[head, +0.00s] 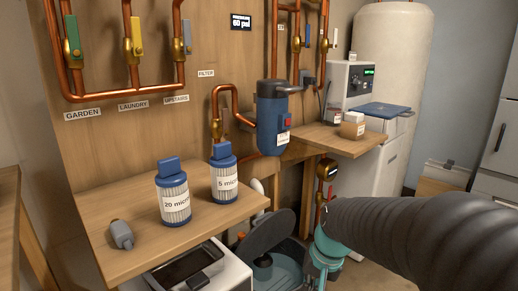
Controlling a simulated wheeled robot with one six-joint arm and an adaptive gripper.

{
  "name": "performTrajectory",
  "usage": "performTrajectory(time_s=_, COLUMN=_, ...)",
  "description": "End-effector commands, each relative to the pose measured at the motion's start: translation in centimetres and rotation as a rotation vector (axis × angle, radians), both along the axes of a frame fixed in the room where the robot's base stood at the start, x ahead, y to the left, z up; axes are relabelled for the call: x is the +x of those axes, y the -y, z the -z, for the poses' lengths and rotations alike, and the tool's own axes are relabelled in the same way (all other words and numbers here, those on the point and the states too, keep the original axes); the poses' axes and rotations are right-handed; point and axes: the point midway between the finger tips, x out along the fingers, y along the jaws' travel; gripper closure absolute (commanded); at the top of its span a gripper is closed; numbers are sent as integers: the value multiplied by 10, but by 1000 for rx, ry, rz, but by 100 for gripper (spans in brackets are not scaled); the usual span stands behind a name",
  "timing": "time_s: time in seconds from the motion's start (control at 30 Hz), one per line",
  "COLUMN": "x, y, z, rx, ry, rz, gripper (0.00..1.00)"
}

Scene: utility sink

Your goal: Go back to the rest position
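My gripper is not in view, so I cannot see whether it is open or shut or holds anything. Two filter cartridges with blue tops stand upright on the wooden shelf (120,215). One is labelled 20 micron (174,192) and the other 5 micron (223,174). A blue filter housing (272,118) hangs on the copper pipes at the wall.
A small grey object (121,235) lies at the shelf's front left. A right-hand shelf (325,137) holds small containers beside a white machine (352,84). A dark ribbed form close to the camera blocks the lower right. Below is a teal container (325,256).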

Motion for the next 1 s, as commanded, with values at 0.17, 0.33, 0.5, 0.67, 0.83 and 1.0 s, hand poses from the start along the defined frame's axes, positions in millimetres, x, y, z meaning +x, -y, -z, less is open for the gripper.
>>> performTrajectory(time_s=0.17, x=-54, y=19, z=-19, rx=-102, ry=65, rz=-159, gripper=100)
performTrajectory(time_s=0.33, x=-96, y=33, z=-31, rx=-177, ry=127, rz=-223, gripper=100)
performTrajectory(time_s=0.5, x=-126, y=41, z=-45, rx=-220, ry=213, rz=-222, gripper=100)
performTrajectory(time_s=0.67, x=-138, y=42, z=-62, rx=-228, ry=294, rz=-207, gripper=100)
performTrajectory(time_s=0.83, x=-142, y=43, z=-72, rx=-232, ry=334, rz=-199, gripper=100)
performTrajectory(time_s=1.0, x=-142, y=43, z=-72, rx=-232, ry=336, rz=-197, gripper=100)
